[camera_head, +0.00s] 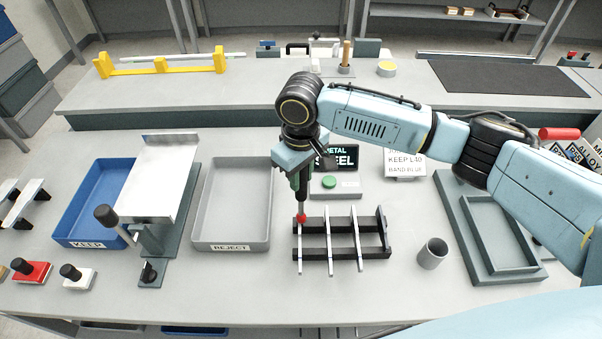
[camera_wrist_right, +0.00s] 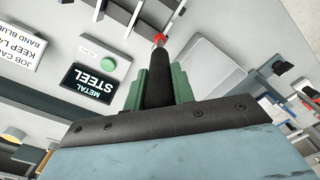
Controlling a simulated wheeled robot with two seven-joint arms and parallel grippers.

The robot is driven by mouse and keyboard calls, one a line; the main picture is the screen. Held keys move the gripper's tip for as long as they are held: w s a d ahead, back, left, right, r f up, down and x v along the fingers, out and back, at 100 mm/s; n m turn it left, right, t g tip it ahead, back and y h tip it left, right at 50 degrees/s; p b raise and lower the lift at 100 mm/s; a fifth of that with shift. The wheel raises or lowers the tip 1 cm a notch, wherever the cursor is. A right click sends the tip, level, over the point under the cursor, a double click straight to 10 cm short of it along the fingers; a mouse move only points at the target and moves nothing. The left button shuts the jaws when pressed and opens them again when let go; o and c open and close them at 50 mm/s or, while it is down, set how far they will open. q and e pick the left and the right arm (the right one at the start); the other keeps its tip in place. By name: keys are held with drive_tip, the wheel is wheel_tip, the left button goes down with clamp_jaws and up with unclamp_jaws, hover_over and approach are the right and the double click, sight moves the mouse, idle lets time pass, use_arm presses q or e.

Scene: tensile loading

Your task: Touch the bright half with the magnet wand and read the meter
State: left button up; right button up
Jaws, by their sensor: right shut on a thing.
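My right gripper (camera_head: 300,182) points down over the bench and is shut on the black magnet wand (camera_head: 301,205). The wand's red tip (camera_head: 301,217) is at the far end of the left bar (camera_head: 300,246) on a black rack; contact is not clear. The wand also shows between the green fingers in the right wrist view (camera_wrist_right: 158,80). Three slim pale bars lie across the rack (camera_head: 345,254); which is the bright half is unclear. The meter (camera_head: 345,158), partly behind my wrist in the head view, reads METAL STEEL in the right wrist view (camera_wrist_right: 93,84).
A grey REJECT tray (camera_head: 232,246) and a blue KEEP tray (camera_head: 72,241) stand left, with a metal-topped stand (camera_head: 160,178) between them. A grey cup (camera_head: 432,254) stands right of the rack. A job card (camera_head: 404,163) stands behind. Nested grey trays (camera_head: 455,220) lie at right.

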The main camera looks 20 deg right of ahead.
drive_tip(key=shift+s+f, duration=0.1)
drive_tip(key=shift+r+p, duration=2.05)
drive_tip(key=shift+r, duration=1.5)
